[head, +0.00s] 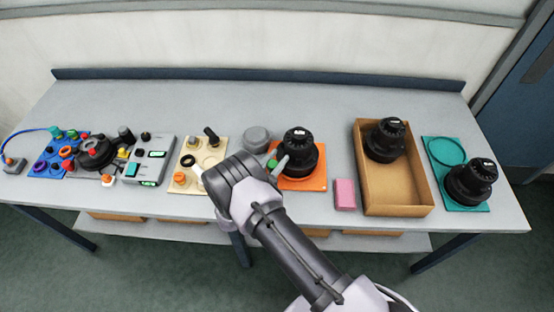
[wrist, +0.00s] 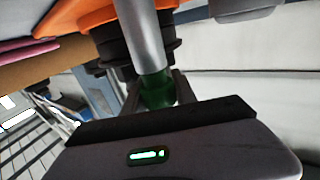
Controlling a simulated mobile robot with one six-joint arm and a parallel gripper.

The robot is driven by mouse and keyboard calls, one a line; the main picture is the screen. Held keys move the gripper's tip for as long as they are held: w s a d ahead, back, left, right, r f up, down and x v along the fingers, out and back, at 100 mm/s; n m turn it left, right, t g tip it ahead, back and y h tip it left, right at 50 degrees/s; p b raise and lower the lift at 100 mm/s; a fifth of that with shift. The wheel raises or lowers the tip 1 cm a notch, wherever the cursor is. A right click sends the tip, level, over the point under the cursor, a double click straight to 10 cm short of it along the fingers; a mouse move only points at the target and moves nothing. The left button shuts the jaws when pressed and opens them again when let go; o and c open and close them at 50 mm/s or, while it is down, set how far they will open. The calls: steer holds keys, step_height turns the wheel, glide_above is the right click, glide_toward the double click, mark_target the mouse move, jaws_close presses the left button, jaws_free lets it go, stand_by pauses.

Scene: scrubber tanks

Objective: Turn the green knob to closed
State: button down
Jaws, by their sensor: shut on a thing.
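The green knob (wrist: 157,90) sits at the end of a silver stem (wrist: 145,38) in the wrist view. It also shows in the head view as a small green spot (head: 271,163). My gripper (head: 273,168) is shut on the knob, one finger on each side of it. The stem is beside the black tank (head: 299,148), which stands on an orange base (head: 316,184). My wrist hides part of this base in the head view. I cannot make out any open or closed mark.
A pink block (head: 345,194) and a cardboard tray (head: 395,206) with a black tank lie to the right. A teal base (head: 438,176) with another black tank is farther right. A beige panel (head: 179,155) is left of my wrist. A grey round lid (head: 256,138) is behind.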

steer(key=c, duration=1)
jaws_free()
steer(key=v, duration=1.7)
steer(key=shift+s, duration=0.2)
